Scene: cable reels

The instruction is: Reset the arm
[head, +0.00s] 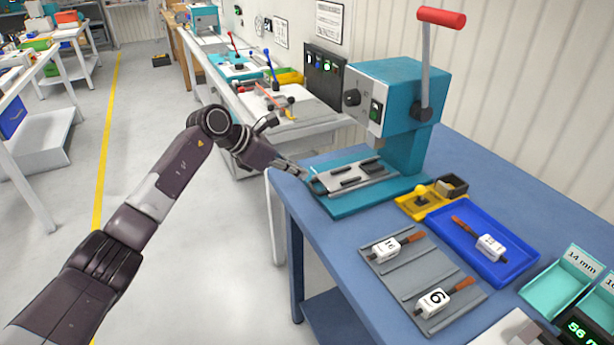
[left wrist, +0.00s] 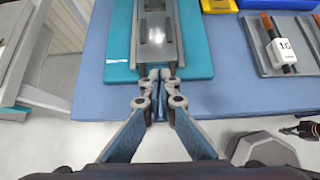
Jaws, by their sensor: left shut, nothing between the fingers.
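My left arm (head: 160,190) reaches in from the left in the head view. Its gripper (head: 303,174) is at the near left edge of the teal press (head: 385,95) on the blue table. In the left wrist view the fingers of the gripper (left wrist: 160,75) are shut together with nothing between them. They point at the grey slotted plate (left wrist: 158,30) on the press's teal base (left wrist: 198,50). I cannot tell whether the fingertips touch the plate.
On the blue table (head: 460,165) are a grey tray (head: 405,280) with two numbered tools, a blue tray (head: 515,262) with another, a yellow holder (head: 410,205) and teal bins (head: 565,285). A workbench (head: 310,120) stands behind. Open floor (head: 200,260) lies left of the table.

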